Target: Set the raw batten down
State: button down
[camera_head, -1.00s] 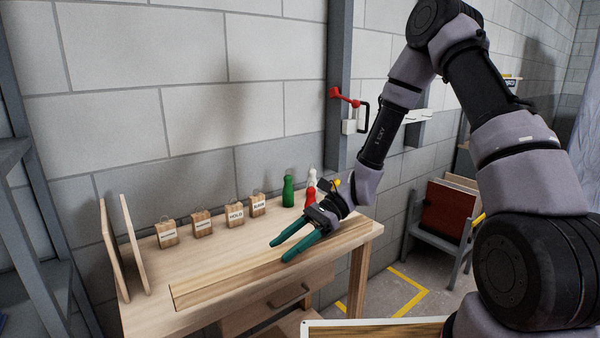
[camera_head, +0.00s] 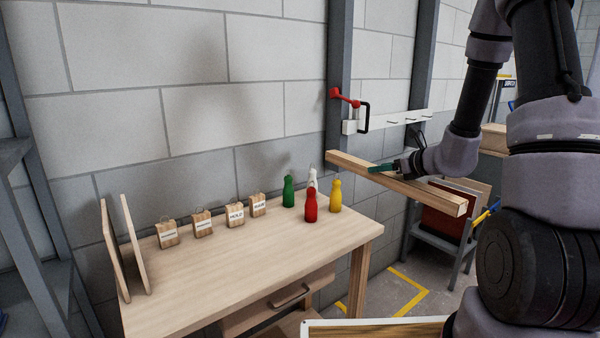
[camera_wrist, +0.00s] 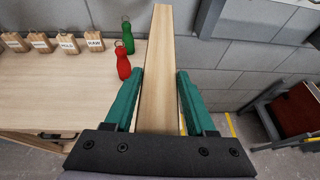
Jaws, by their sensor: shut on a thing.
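The raw batten (camera_head: 415,190) is a long, pale, unpainted wooden bar. In the head view it is held in the air to the right of the workbench, above floor level and apart from the bench top. My gripper (camera_head: 376,168) is shut on it around its middle stretch. In the wrist view the batten (camera_wrist: 161,75) runs between the two green fingers of my gripper (camera_wrist: 160,90) and away to the top. The far side of the grip is hidden.
The bench top (camera_head: 225,275) has a wide clear front. Green (camera_head: 288,191), red (camera_head: 311,206), yellow (camera_head: 335,195) and white (camera_head: 312,178) bottles stand at its right back, beside several labelled wooden tags (camera_head: 236,215). Two upright boards (camera_head: 134,245) stand left. A rack (camera_head: 447,230) holds panels at right.

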jog(key=w+d+r+m+t+h, duration=0.1)
jog(key=w+d+m+h, duration=0.2)
jog(key=w+d, duration=0.1)
jog(key=shift+d+r, duration=0.15)
jog(key=shift+r, duration=0.1)
dwell(0.5)
